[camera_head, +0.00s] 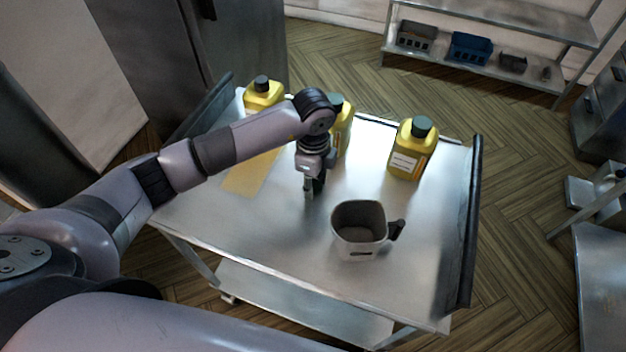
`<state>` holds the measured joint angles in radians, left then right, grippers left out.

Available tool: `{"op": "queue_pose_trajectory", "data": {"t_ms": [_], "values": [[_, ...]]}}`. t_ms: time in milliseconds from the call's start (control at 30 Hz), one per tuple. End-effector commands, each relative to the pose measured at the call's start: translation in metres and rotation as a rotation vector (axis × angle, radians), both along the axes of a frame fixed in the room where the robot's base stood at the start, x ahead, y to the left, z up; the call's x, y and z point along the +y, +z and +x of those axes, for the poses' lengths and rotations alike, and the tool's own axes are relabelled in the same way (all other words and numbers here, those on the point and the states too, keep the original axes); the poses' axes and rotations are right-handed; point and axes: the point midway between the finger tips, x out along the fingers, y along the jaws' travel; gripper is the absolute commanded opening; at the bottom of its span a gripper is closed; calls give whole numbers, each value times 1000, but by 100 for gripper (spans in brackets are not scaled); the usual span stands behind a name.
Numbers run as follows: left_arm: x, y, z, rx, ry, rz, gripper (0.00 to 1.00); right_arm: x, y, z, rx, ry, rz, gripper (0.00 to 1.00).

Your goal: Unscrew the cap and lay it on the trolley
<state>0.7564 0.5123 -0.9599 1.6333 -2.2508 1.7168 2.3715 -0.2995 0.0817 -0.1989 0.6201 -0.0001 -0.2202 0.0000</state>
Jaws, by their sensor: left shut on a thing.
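The trolley (285,228) has a bare metal top. My left gripper (309,190) points down close above the trolley top, in front of the middle yellow bottle (344,128). It is shut on a small dark thing, which looks like the cap; the fingers mostly hide it. The middle bottle stands upright, partly behind my arm. The left bottle (262,97) and the right bottle (410,155) stand upright with dark caps on. My right gripper is not in view.
A grey jug (352,240) with a dark handle stands at the trolley's front right. A yellow mat (247,178) lies on the left part. Dark raised handles (470,220) edge both ends. The front left of the top is clear. A shelf (470,62) stands behind.

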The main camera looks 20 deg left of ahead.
Motion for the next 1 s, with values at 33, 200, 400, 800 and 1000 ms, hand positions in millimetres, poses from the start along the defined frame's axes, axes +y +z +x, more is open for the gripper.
{"op": "queue_pose_trajectory", "data": {"t_ms": [33,200,400,800,1000], "values": [[0,-2,0,0,0,0,2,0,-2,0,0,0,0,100],[0,-2,0,0,0,0,42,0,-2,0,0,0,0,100],[0,-2,0,0,0,0,55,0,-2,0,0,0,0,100],[0,5,1,-3,0,-2,55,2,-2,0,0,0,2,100],[-1,40,2,-7,-1,-2,55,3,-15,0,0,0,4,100]]}}
